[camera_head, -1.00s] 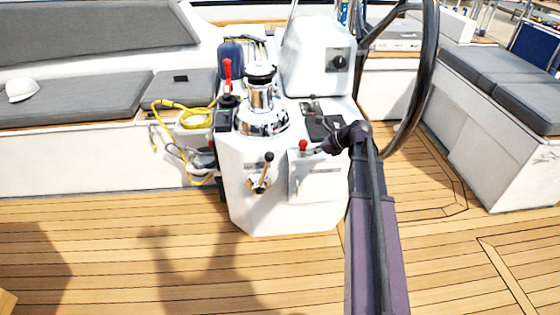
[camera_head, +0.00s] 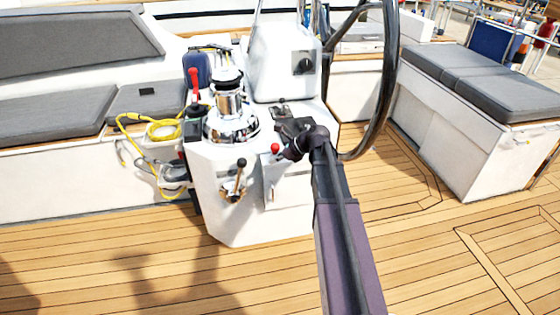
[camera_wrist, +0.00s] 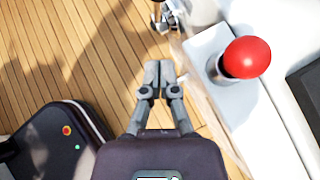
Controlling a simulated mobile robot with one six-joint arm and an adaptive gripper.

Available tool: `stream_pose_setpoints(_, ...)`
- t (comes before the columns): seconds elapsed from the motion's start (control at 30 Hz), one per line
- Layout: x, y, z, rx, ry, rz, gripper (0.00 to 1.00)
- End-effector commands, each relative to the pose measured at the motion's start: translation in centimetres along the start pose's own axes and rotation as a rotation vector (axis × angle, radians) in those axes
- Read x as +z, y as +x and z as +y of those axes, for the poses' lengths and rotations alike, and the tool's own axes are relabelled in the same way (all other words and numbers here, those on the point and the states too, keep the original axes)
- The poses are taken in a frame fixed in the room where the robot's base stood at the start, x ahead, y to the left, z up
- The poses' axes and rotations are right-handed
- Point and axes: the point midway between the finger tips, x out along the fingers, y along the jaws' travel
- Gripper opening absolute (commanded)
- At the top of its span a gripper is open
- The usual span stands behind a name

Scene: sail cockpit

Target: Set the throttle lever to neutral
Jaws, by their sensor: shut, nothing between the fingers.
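A lever with a black knob on a chrome mount (camera_head: 237,183) is on the front face of the white pedestal (camera_head: 215,220), and stands nearly upright. It looks like the throttle lever, but I cannot be sure. Its chrome mount shows in part at the top of the wrist view (camera_wrist: 166,18). A red ball knob (camera_head: 275,148) sits on the pedestal to its right, and is large at the upper right of the wrist view (camera_wrist: 247,57). My gripper (camera_wrist: 159,72) is shut and empty, left of the red knob and apart from it. In the head view my arm hides part of the pedestal.
A chrome winch (camera_head: 229,120), a red-handled lever (camera_head: 194,82) and a yellow rope (camera_head: 165,130) are beside or on the pedestal. A black steering wheel (camera_head: 388,85) rises behind my arm. The teak deck (camera_head: 130,260) in front is clear.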

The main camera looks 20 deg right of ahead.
Motion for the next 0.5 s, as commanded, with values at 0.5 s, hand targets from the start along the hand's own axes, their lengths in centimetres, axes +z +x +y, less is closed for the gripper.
stream_pose_setpoints(0.5, 0.7, 6.0, -0.1, 0.001, -0.002, 0.001, 0.0)
